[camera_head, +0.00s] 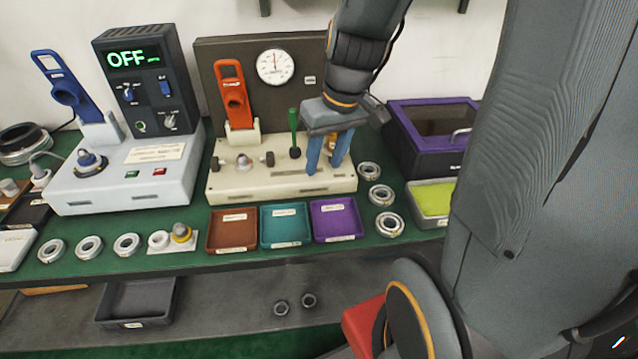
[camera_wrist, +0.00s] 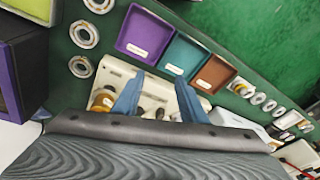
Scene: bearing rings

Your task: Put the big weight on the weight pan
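My gripper (camera_head: 324,168) is above the right part of the cream machine base (camera_head: 225,185), pointing down, its two blue fingers apart. In the wrist view, the fingers (camera_wrist: 160,82) have a visible gap between them and hold nothing. A brass-coloured piece (camera_wrist: 103,101), possibly a weight, stands on the base beside the left finger in that view. In the head view it is mostly hidden behind the fingers. I cannot tell for sure which piece is the big weight or which is the weight pan.
A green lever (camera_head: 293,130) and an orange tool (camera_head: 232,95) stand up from the cream base. Brown (camera_head: 232,247), teal (camera_head: 285,243) and purple (camera_head: 336,237) trays lie in front. Bearing rings (camera_head: 389,225) lie right of them. A purple box (camera_head: 430,115) stands behind right.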

